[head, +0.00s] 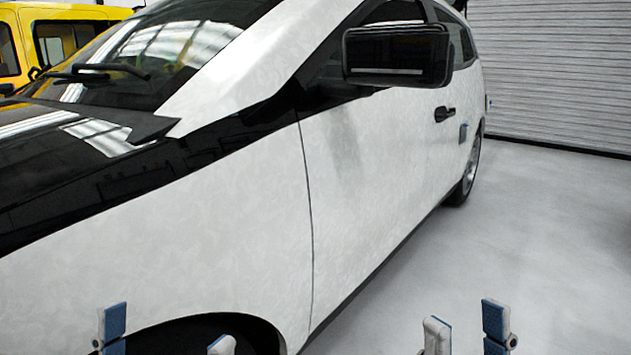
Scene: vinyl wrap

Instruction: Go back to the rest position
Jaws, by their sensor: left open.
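My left gripper (167,334) is at the bottom left edge of the head view, in front of the car's front wheel arch. Its two blue-and-white fingers are spread apart with nothing between them. My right gripper (467,328) is at the bottom edge, right of the middle, over the grey floor. Its fingers are also apart, with a narrower empty gap. Only the upper ends of the fingers show; the rest of both grippers is below the picture. The white and black car (240,220) fills the left and middle.
The car's black side mirror (398,55) sticks out at the upper middle. A yellow vehicle (60,38) stands behind. The grey floor (540,230) on the right is clear up to the shutter (560,70).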

